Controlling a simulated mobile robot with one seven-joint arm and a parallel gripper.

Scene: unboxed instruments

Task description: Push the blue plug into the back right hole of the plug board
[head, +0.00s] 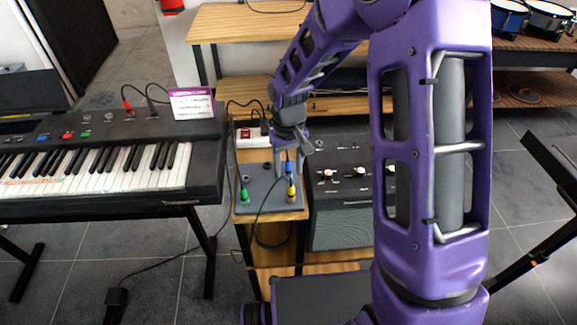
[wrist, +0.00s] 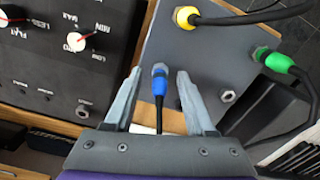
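The blue plug (wrist: 159,84) stands at the back right hole of the grey plug board (head: 268,205), its metal end at a ring on the board. How deep it sits I cannot tell. It also shows in the head view (head: 289,168). My gripper (wrist: 159,73) is open, its two fingers on either side of the blue plug with a visible gap to each. The plug's black cable runs back between the fingers. The board also shows in the wrist view (wrist: 172,50). The back left hole (wrist: 227,96) is empty.
A yellow plug (head: 291,191) is at the front right hole and a green plug (head: 244,196) at the front left. A black amplifier (head: 345,205) stands close on the right. A keyboard (head: 110,165) is on the left. A white power strip (head: 252,142) lies behind the board.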

